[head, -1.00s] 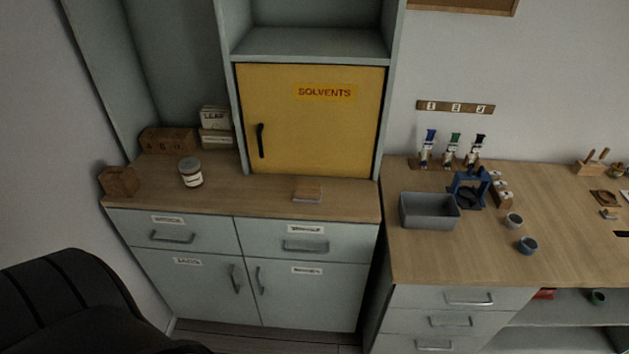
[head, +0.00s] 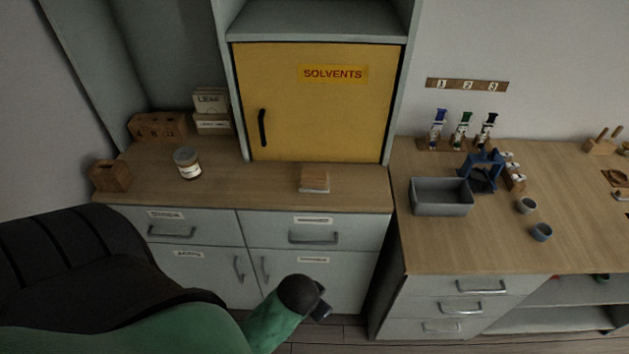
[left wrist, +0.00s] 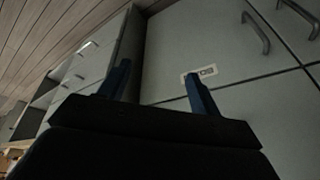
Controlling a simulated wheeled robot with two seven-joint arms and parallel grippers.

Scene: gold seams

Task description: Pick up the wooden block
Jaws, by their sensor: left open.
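A small wooden block (head: 315,178) with a pale underside lies on the left counter, in front of the yellow cabinet door. A darker, cube-like wooden piece (head: 110,175) stands at the counter's left end. My left gripper (head: 322,308) is low in front of the lower cabinets, below the counter edge and well apart from the block; its fingers are hard to see there. In the left wrist view its two blue fingers (left wrist: 158,85) are spread with nothing between them, facing grey cabinet fronts. The block does not show in that view. My right gripper is not in view.
A lidded jar (head: 187,163) and a wooden organiser (head: 158,127) stand left on the counter (head: 240,190). The yellow cabinet (head: 315,110) rises behind the block. A grey bin (head: 441,197) stands on the right bench. Counter around the block is clear.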

